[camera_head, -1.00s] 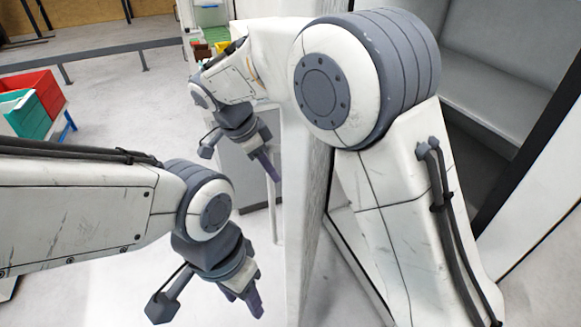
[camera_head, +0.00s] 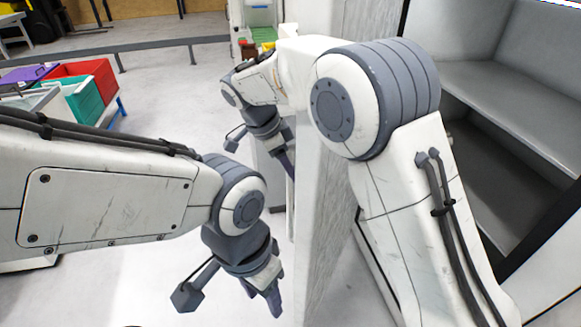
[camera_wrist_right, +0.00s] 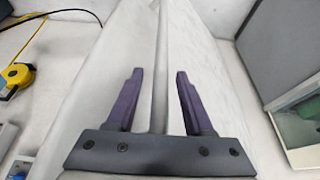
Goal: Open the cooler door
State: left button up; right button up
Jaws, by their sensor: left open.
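The cooler door (camera_head: 335,215) is a white panel standing upright and nearly edge-on in the middle of the head view, apart from the cooler body, so it stands open. The grey shelved cooler interior (camera_head: 520,110) shows at right. My right arm crosses over the door's side, and my right gripper (camera_head: 284,165) hangs at its left. In the right wrist view, my right gripper's fingers (camera_wrist_right: 159,75) are apart, with a pale strip running between them along white panels. Contact cannot be told. My left gripper (camera_head: 264,303) is open and empty, low and left of the door.
A red crate (camera_head: 98,72) and a teal crate (camera_head: 84,103) stand on a blue-legged stand at far left. A grey rail (camera_head: 160,45) crosses behind. Pale floor is clear between stand and door. A yellow tape measure (camera_wrist_right: 15,80) lies at left in the right wrist view.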

jog(key=v, duration=1)
jog(key=shift+a+r+b, duration=0.15)
jog(key=shift+b, duration=0.3)
